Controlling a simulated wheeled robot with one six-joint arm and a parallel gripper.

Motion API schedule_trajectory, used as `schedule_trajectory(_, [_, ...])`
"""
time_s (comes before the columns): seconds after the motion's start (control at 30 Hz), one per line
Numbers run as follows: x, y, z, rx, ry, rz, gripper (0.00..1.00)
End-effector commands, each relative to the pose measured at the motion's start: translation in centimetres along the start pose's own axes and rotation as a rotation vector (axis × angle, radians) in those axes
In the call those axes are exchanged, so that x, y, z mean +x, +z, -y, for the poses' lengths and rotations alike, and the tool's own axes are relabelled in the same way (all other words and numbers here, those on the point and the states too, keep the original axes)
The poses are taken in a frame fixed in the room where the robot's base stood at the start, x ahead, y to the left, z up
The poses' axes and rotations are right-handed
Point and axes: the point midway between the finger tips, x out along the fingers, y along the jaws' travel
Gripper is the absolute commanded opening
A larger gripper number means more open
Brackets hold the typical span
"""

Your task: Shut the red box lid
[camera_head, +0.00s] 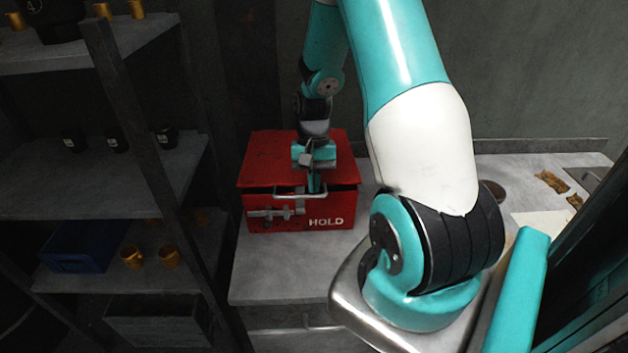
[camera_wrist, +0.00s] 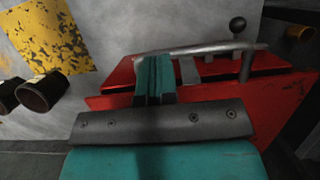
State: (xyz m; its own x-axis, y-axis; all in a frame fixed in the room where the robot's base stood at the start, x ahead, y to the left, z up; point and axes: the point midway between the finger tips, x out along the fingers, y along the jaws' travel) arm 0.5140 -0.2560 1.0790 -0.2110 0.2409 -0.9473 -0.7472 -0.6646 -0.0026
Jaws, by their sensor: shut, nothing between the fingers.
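The red box (camera_head: 290,222) stands on the grey bench, with HOLD lettered on its front. Its red lid (camera_head: 270,150) lies over the top, and a thin dark gap shows between lid and body at the left front. A metal handle bar (camera_head: 288,195) runs along the lid's front edge. My gripper (camera_head: 316,184) is shut and empty, pointing down at the front of the lid beside the handle. In the wrist view the teal fingers (camera_wrist: 155,76) are together and overlap the handle bar (camera_wrist: 205,48); I cannot tell whether they touch it.
A latch (camera_head: 270,212) is on the box front. A dark shelf rack (camera_head: 100,190) with gold and black pieces and a blue bin (camera_head: 85,247) stands at left. In the wrist view a worn yellow patch (camera_wrist: 50,42) and dark cylinders (camera_wrist: 42,92) lie beside the box.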

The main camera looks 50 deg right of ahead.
Motion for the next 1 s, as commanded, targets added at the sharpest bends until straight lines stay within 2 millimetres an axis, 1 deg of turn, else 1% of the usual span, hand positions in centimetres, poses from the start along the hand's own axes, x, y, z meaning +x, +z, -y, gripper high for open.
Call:
schedule_trajectory(0.03, [1.3,-0.2,0.0,0.0,0.001,0.004,0.0])
schedule_trajectory(0.2, [4.3,-0.9,0.0,0.0,0.001,0.003,0.0])
schedule_trajectory(0.27, [4.7,-0.9,0.0,0.0,0.001,0.002,0.0])
schedule_trajectory(0.57, [4.9,-0.8,-0.1,0.0,0.003,0.004,0.0])
schedule_trajectory(0.67, [4.6,-0.7,-0.1,0.0,0.003,0.004,0.0])
schedule_trajectory(0.77, [3.6,-0.5,0.0,-0.001,0.002,0.002,0.0])
schedule_trajectory(1.0, [-1.1,0.3,0.1,-0.006,-0.002,-0.01,0.0])
